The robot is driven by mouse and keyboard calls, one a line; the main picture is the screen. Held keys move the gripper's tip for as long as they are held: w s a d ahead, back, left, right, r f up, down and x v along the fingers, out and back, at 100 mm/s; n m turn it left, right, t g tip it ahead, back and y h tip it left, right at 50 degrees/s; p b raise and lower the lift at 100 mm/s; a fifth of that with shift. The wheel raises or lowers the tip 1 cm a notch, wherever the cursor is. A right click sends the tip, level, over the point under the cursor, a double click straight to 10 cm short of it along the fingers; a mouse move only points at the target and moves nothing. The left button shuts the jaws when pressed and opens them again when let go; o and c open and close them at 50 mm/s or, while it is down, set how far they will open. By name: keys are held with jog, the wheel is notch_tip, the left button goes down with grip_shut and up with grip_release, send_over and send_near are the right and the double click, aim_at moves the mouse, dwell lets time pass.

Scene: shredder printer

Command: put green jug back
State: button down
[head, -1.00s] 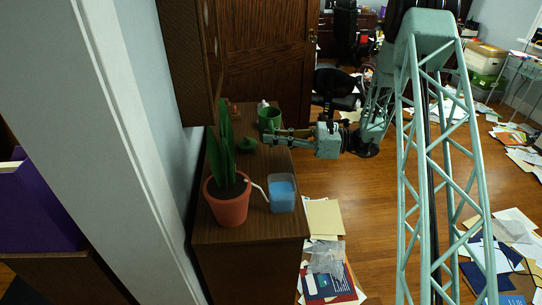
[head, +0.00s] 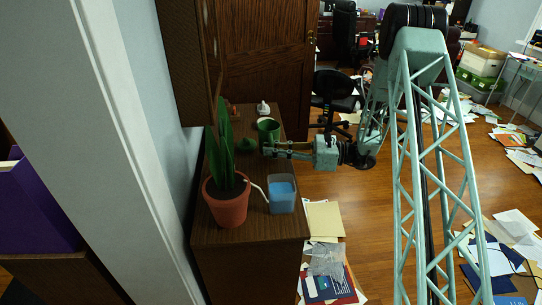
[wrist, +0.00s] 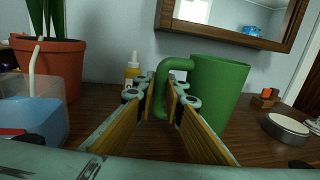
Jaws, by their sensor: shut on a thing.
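The green jug (head: 268,131) is upright at the far end of the dark wooden cabinet top. In the wrist view the jug (wrist: 222,92) stands just right of my fingertips, with its handle (wrist: 163,48) facing them. My gripper (head: 267,150) reaches in from the right in the head view. In the wrist view my gripper (wrist: 170,92) is shut on the jug's handle, which passes between the fingertips. I cannot tell whether the jug's base touches the cabinet top.
A potted plant (head: 228,208) and a clear container of blue liquid (head: 282,196) stand at the near end of the cabinet top (head: 245,235).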

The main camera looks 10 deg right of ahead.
jog(key=shift+f, duration=1.2)
jog(key=shift+f, duration=0.15)
jog(key=c, duration=2.7)
grip_release()
jog(key=shift+p+v, duration=0.9)
jog(key=shift+v, duration=5.1)
jog(key=shift+a, duration=0.1)
